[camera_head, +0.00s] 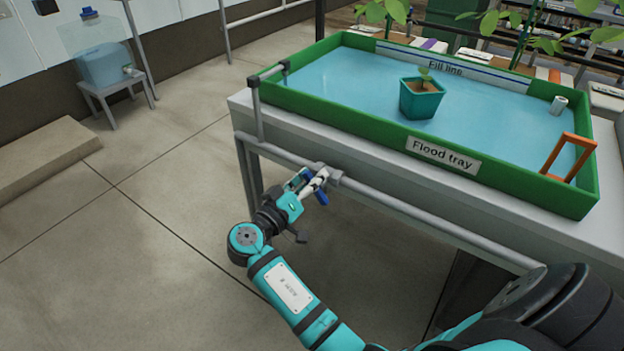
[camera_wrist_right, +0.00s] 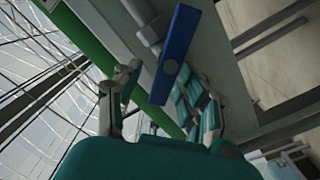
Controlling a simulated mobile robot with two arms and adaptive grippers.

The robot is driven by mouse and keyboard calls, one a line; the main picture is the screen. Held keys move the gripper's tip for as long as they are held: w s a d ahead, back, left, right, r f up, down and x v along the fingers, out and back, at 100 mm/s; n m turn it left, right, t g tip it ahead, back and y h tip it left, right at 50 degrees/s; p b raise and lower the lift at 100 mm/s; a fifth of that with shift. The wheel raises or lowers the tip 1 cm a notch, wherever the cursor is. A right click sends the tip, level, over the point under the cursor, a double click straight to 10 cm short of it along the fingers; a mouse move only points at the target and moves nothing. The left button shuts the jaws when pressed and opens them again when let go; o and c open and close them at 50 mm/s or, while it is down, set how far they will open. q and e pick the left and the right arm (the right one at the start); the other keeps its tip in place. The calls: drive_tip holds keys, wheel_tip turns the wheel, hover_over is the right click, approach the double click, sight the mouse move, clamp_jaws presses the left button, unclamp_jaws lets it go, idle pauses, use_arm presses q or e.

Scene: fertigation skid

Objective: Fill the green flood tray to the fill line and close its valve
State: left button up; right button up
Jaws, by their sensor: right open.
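The green flood tray (camera_head: 350,118) sits on a grey bench and holds blue water (camera_head: 345,85). Its white and blue fill line strip (camera_head: 500,77) is on the far inner wall; I cannot tell exactly how the water stands against it. The valve's blue lever (camera_head: 320,196) is on the grey pipe below the bench's near edge. My right gripper (camera_head: 308,181) is open at the lever. In the right wrist view, the lever (camera_wrist_right: 175,52) shows between and beyond the open fingers (camera_wrist_right: 158,90); I cannot tell whether they touch. My left gripper is not in view.
A teal pot with a seedling (camera_head: 422,97) stands in the tray. An orange frame (camera_head: 568,155) and a small white cylinder (camera_head: 558,104) are at its right. A blue container (camera_head: 104,66) stands on a stool at the back left. The floor left of my arm is clear.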

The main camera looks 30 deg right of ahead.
sight(312, 176)
wheel_tip(312, 176, up, 10)
drive_tip(key=shift+f, duration=0.1)
idle(0.4)
